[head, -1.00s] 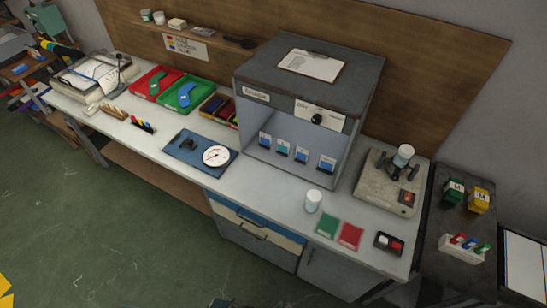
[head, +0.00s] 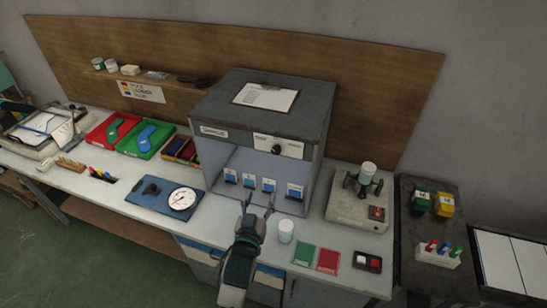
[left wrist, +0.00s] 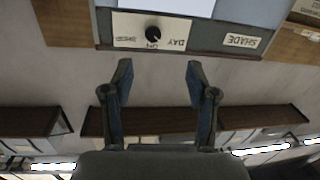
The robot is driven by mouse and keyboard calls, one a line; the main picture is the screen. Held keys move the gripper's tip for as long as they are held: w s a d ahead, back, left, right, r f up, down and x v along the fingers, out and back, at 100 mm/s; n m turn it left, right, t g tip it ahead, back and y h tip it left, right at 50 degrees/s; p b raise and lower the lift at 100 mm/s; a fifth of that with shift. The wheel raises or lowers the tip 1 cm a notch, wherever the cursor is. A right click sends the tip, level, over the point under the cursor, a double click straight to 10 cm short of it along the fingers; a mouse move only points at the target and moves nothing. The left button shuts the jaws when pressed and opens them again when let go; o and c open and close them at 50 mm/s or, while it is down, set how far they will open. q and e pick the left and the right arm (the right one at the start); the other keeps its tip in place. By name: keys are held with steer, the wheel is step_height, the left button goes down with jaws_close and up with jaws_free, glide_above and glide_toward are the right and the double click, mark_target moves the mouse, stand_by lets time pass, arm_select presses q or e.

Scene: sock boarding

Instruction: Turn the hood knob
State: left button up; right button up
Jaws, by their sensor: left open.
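The hood (head: 265,110) is a grey box standing on the bench with an open front. Its round black knob (head: 276,150) sits on a pale label plate at the upper right of the front. My left gripper (head: 257,197) is open and empty, below the knob and in front of the hood's opening. In the left wrist view the knob (left wrist: 153,33) shows on its plate with the words DAY and OFF, upside down. It lies beyond and between the open fingertips (left wrist: 160,80), apart from them. The right gripper is not in view.
Several blue-and-white cards (head: 269,185) stand inside the hood. A white cup (head: 286,231), a green card (head: 304,254) and a red card (head: 328,260) are on the bench right of my gripper. A device with a jar (head: 368,170) stands right of the hood. A clipboard (head: 265,96) lies on top.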

arm_select(q)
steer(key=d+r, duration=0.2)
steer(key=p, duration=0.2)
glide_toward(276, 153)
steer(key=shift+t, duration=0.3)
steer(key=w, duration=0.3)
steer(key=w+d, duration=0.1)
steer(key=w, duration=0.4)
steer(key=shift+w+d+f, duration=0.2)
steer(key=shift+w+d, duration=0.15)
steer(key=shift+d, duration=0.05)
steer(key=shift+w+d, duration=0.2)
steer(key=shift+w, duration=0.05)
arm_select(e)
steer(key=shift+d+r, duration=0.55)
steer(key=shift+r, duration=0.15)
arm_select(q)
steer(key=shift+a, duration=0.1)
steer(key=shift+c, duration=1.2)
steer(key=shift+a, duration=0.1)
jaws_close()
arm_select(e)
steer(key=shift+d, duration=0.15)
